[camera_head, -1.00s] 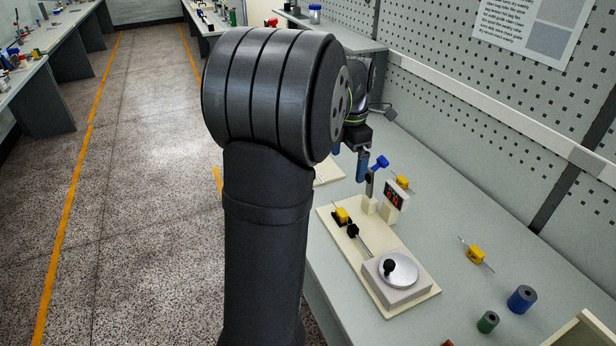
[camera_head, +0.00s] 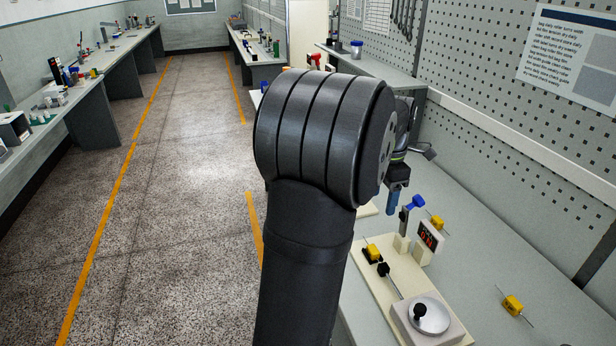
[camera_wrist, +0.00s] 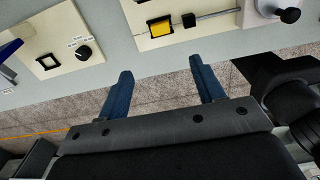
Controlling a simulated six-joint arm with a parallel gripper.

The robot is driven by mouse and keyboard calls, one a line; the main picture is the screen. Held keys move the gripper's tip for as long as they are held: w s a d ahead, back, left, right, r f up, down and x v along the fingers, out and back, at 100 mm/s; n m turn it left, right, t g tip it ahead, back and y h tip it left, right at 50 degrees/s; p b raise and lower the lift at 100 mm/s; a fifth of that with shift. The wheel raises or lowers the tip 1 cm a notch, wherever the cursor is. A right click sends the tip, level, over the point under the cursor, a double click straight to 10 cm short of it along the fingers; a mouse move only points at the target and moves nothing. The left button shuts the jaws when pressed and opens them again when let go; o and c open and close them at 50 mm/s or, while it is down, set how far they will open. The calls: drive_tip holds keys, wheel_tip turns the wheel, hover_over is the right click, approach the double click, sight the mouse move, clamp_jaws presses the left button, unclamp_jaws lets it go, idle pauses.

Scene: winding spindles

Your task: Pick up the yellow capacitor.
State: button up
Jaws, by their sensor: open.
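Several yellow capacitors with wire leads show in the head view. One yellow capacitor (camera_head: 372,251) sits in a black holder on the cream winding board (camera_head: 388,288). Another yellow capacitor (camera_head: 437,222) is behind the small red-digit display (camera_head: 428,236), and a third yellow capacitor (camera_head: 513,305) lies on the bench to the right. In the wrist view, a yellow block (camera_wrist: 161,28) sits in a dark holder on the board. My gripper (camera_wrist: 161,73) is open, with nothing between its blue fingers, which point toward that block with a gap. In the head view my arm hides most of it.
A silver disc with a black crank knob (camera_head: 428,315) stands on the board's near end. A blue-topped lever (camera_head: 412,204) rises beside the display. A second cream panel (camera_wrist: 45,55) with a black knob lies left in the wrist view. The bench to the right (camera_head: 480,250) is mostly clear.

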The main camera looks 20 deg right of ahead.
drive_tip(key=a+h, duration=0.4)
drive_tip(key=a, duration=0.3)
hover_over(374, 249)
drive_tip(key=a, duration=0.2)
wheel_tip(374, 249, down, 12)
drive_tip(key=shift+a+f, duration=0.1)
drive_tip(key=shift+x, duration=2.65)
drive_tip(key=c, duration=1.1)
